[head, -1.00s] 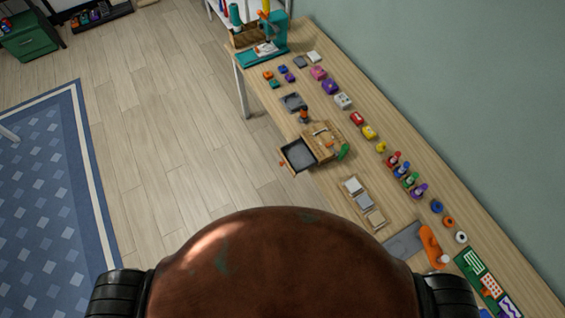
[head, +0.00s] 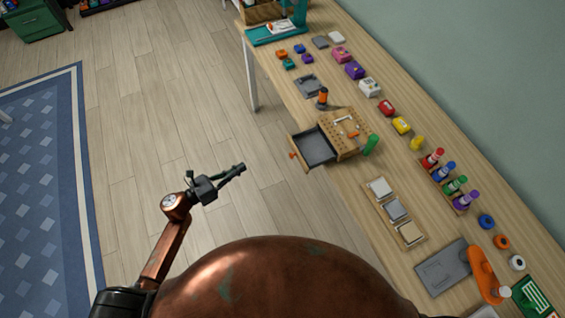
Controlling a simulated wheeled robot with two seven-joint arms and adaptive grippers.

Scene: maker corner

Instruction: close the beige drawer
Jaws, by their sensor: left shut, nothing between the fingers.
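The beige drawer (head: 302,160) is pulled out from a small wooden box (head: 350,126) on the workbench and sticks out over the bench's left edge. Its inside is dark grey and looks empty, and a small orange knob (head: 292,155) is on its front. My left gripper (head: 241,168) is shut and empty. It shows left of the drawer, apart from it, with its fingers pointing toward the knob. My right gripper is not in view.
The workbench (head: 335,187) runs diagonally across the right side. A green item (head: 371,145) stands beside the box, and an orange-and-black item (head: 322,98) stands behind it. A sample tray (head: 419,239) lies nearer. The floor (head: 170,110) left of the bench is clear.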

